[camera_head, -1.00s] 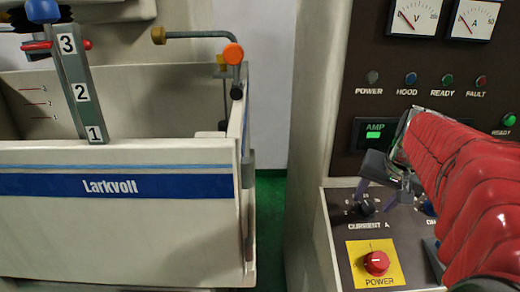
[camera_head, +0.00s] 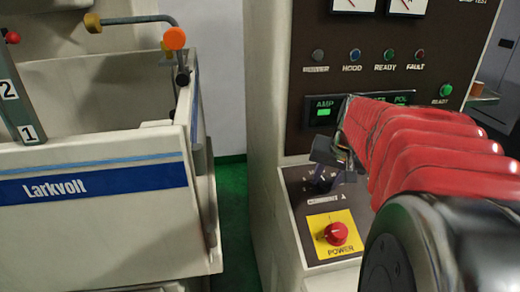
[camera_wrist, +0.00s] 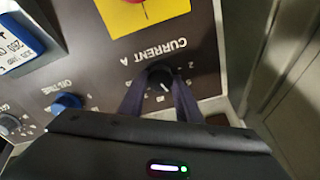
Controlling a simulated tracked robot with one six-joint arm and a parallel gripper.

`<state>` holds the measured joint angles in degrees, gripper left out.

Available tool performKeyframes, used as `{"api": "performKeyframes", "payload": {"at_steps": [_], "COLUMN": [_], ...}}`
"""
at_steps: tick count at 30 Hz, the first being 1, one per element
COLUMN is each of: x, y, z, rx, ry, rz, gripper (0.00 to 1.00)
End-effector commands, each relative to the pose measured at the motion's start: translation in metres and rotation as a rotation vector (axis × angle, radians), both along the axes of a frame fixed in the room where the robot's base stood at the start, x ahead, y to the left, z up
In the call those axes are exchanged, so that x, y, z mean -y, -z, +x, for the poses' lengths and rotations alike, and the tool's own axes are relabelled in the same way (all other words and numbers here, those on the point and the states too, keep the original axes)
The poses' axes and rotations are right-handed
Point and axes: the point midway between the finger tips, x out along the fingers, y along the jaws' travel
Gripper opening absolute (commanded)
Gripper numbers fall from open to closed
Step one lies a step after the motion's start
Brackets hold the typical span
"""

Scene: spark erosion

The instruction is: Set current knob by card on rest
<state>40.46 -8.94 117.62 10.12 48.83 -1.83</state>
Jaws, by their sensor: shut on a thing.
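A red power knob on a yellow plate (camera_head: 336,233) is close in front of the current knob. A blue knob (camera_wrist: 66,102) stands beside it on the panel. The green AMP display (camera_head: 323,108) is above.

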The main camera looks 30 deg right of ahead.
Motion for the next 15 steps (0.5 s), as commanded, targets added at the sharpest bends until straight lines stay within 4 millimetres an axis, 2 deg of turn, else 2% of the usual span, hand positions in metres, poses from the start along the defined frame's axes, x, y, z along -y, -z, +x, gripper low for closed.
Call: {"api": "performKeyframes", "payload": {"at_steps": [5, 6, 15], "x": [-0.0004, -0.0076, -0.0021], "y": [-0.0004, -0.0008, -0.0005], "z": [0.0004, 0.0011, 0.0013], "rx": [0.001, 0.002, -0.002], "ry": [0.000, -0.006, -0.033], "rz": [0.001, -0.001, -0.008], "gripper": [0.10, 0.09, 0.09]}}
